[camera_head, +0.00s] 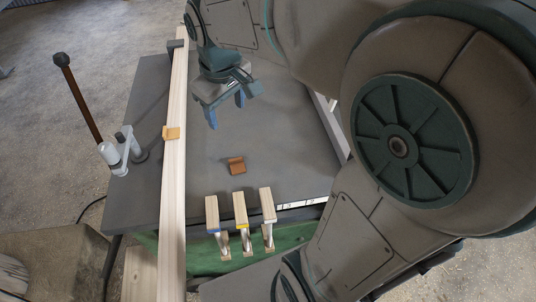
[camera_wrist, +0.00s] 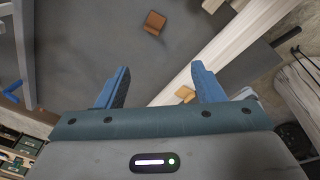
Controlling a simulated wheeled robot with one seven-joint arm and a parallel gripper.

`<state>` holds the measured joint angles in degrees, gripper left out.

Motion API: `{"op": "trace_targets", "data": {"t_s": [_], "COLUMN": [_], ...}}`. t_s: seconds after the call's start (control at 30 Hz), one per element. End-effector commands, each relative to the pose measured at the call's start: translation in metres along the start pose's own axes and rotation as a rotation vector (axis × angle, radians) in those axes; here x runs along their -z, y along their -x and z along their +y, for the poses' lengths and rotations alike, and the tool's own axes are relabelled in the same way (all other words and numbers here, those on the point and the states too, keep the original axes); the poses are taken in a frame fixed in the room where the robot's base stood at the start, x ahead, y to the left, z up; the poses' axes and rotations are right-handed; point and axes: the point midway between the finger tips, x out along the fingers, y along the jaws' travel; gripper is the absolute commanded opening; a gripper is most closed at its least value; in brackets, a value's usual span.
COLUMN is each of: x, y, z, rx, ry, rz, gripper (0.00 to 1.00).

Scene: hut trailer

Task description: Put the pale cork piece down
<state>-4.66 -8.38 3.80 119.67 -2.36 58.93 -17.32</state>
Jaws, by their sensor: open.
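The pale cork piece (camera_head: 171,133) rests on the long pale wooden beam (camera_head: 173,190). My gripper (camera_head: 226,109) is open and empty, above the grey table to the right of the beam. Its two blue fingers (camera_wrist: 160,68) stand wide apart with nothing between their tips. A darker brown cork piece (camera_head: 236,165) lies alone on the table; it also shows in the wrist view (camera_wrist: 154,22).
The grey table (camera_head: 290,150) is mostly bare. Several wooden-handled tools (camera_head: 240,212) stand at its front edge over green cloth. A white clamp-like fitting (camera_head: 112,152) with a brown rod sits at the left edge. My arm fills the right side.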

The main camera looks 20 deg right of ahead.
Motion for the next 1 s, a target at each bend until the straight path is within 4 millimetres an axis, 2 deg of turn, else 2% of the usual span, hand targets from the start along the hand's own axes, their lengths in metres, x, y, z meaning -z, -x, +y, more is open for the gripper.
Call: {"op": "trace_targets", "data": {"t_s": [0.03,0.2,0.3,0.4,0.53,1.0], "x": [-0.024,-0.086,-0.112,-0.128,-0.136,-0.135], "y": [0.001,-0.007,-0.014,-0.020,-0.023,-0.023], "z": [-0.001,-0.007,-0.012,-0.016,-0.018,-0.018], "rx": [-0.006,-0.008,-0.005,-0.003,-0.001,0.000], "ry": [-0.070,-0.290,-0.385,-0.444,-0.476,-0.475], "rz": [0.013,0.053,0.070,0.082,0.087,0.086], "gripper": [0.62,0.62,0.62,0.62,0.62,0.62]}}
